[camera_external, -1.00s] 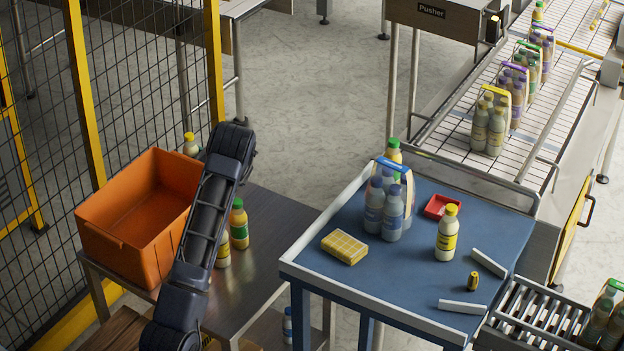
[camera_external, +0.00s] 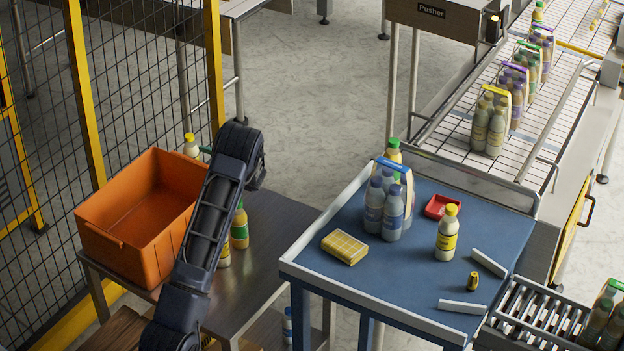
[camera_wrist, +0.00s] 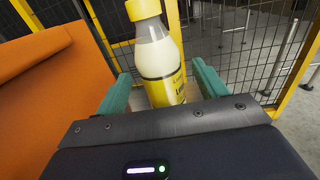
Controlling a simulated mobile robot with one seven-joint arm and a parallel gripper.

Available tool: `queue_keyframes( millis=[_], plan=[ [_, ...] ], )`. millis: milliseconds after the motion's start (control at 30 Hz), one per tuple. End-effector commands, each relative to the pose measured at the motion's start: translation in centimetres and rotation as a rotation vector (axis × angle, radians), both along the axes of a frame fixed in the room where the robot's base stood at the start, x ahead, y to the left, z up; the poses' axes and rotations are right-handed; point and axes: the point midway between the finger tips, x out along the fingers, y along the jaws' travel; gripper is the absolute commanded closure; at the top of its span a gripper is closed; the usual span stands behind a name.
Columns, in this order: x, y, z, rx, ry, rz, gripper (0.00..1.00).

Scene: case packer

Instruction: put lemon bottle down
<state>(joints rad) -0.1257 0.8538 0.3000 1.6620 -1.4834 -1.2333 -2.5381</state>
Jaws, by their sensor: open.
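The lemon bottle (camera_wrist: 160,62) has a yellow cap and a yellow label. In the wrist view it stands between the two green fingers of my gripper (camera_wrist: 161,72), with gaps on both sides. The gripper is open around it. In the external view the bottle (camera_external: 191,146) shows at the back of the steel table (camera_external: 285,218), just behind the orange crate. Its base is hidden there. My arm hides most of the gripper in that view; a bit of green finger shows right of the bottle.
The orange crate (camera_external: 118,250) stands close on the left. A green-capped bottle (camera_external: 240,226) and a partly hidden bottle (camera_external: 224,259) stand on the steel table. Another yellow-labelled bottle (camera_external: 446,240) stands on the blue table (camera_external: 400,275). A mesh fence (camera_external: 150,70) rises behind.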

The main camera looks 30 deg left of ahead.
Motion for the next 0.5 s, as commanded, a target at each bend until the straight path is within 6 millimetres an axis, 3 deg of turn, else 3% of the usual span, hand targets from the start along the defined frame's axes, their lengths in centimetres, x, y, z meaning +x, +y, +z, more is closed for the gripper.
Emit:
queue_keyframes(
  millis=[200,500],
  plan=[
    [0.3,-4.2,0.0,-0.001,0.0,-0.003,0.29],
    [0.4,-6.8,0.0,-0.001,-0.001,-0.001,0.29]
  ],
)
